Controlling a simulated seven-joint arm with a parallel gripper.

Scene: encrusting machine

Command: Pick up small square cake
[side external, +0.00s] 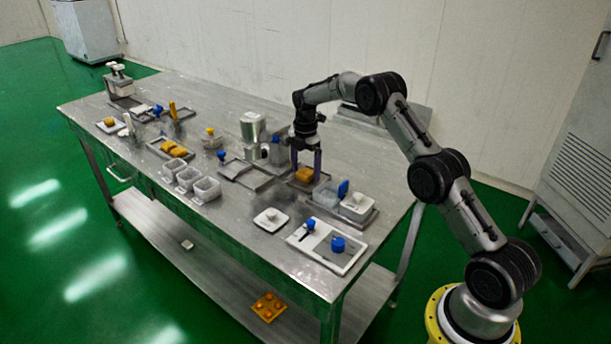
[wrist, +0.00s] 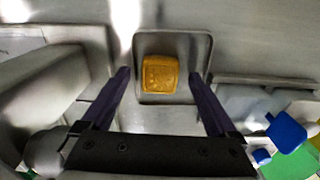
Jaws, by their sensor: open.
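A small square cake (wrist: 160,74), golden orange, lies on a small grey metal tray (wrist: 200,46) in the wrist view. In the side external view the cake (side external: 304,175) sits low between the fingers of my gripper (side external: 306,172). My gripper also shows in the wrist view (wrist: 159,78), open, with one dark purple finger on each side of the cake. Gaps show between the cake and both fingers, so it is not gripped. I cannot tell exactly how far the fingertips are above the tray.
A clear container with a blue-handled item (side external: 343,188) and a white lidded box (side external: 357,206) stand close at the right. A metal canister (side external: 252,130) stands to the left. Other cakes (side external: 173,148) lie on a tray farther left. Bare tabletop shows at the front (side external: 235,215).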

